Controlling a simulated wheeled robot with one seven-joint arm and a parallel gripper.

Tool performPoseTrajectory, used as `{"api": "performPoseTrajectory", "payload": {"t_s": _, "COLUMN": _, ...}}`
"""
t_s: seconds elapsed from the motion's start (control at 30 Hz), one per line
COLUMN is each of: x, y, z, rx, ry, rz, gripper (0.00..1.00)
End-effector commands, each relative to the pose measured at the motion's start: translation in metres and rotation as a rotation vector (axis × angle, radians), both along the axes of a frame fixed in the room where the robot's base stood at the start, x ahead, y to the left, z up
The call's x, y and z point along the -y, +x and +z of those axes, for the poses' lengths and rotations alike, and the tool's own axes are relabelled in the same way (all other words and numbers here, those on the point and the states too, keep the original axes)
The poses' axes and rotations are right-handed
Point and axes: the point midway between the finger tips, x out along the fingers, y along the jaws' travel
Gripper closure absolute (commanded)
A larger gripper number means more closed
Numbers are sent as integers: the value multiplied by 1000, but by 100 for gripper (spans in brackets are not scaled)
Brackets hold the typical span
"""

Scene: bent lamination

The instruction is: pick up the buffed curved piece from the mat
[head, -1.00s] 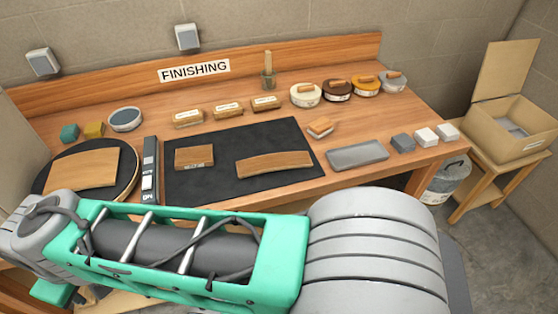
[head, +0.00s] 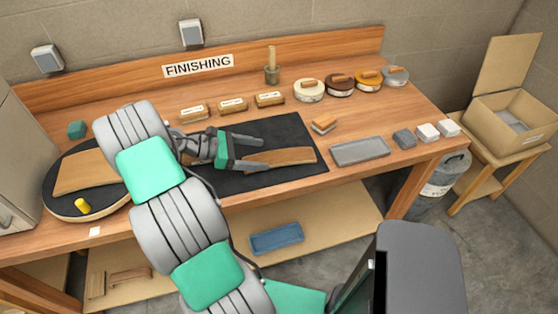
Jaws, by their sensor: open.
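A wooden curved piece (head: 284,157) lies on the black mat (head: 290,130) toward its right front part. Its left end is partly hidden by a finger. My gripper (head: 259,153) reaches in from the left, low over the mat, with its two dark fingers apart and pointing right. One finger lies behind the left end of the piece and the other overlaps that end in the picture. I cannot tell whether they touch it. My arm hides the left part of the mat.
A larger wooden panel (head: 78,170) lies on the round turntable (head: 55,201) at left, with a yellow item (head: 82,206) on the turntable's front edge. Tins and boxes line the back.

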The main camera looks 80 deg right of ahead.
Motion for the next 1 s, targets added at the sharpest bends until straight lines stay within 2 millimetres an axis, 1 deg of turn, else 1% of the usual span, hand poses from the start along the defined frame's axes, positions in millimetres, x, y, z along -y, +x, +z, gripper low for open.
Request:
{"api": "performPoseTrajectory", "payload": {"t_s": 0.03, "x": 2, "y": -5, "z": -9, "rx": 3, "ry": -2, "rz": -2, "gripper": 18}}
{"api": "performPoseTrajectory", "payload": {"t_s": 0.2, "x": 11, "y": -20, "z": -12, "rx": 2, "ry": 1, "rz": -1, "gripper": 18}}
{"api": "performPoseTrajectory", "payload": {"t_s": 0.4, "x": 27, "y": -46, "z": -27, "rx": 3, "ry": 1, "rz": 1, "gripper": 18}}
{"api": "performPoseTrajectory", "payload": {"t_s": 0.5, "x": 28, "y": -50, "z": -30, "rx": 4, "ry": 0, "rz": 1, "gripper": 18}}
{"api": "performPoseTrajectory", "payload": {"t_s": 0.67, "x": 28, "y": -49, "z": -31, "rx": 5, "ry": 0, "rz": 2, "gripper": 18}}
{"api": "performPoseTrajectory", "payload": {"t_s": 1.0, "x": 28, "y": -49, "z": -31, "rx": 5, "ry": 0, "rz": 2, "gripper": 46}}
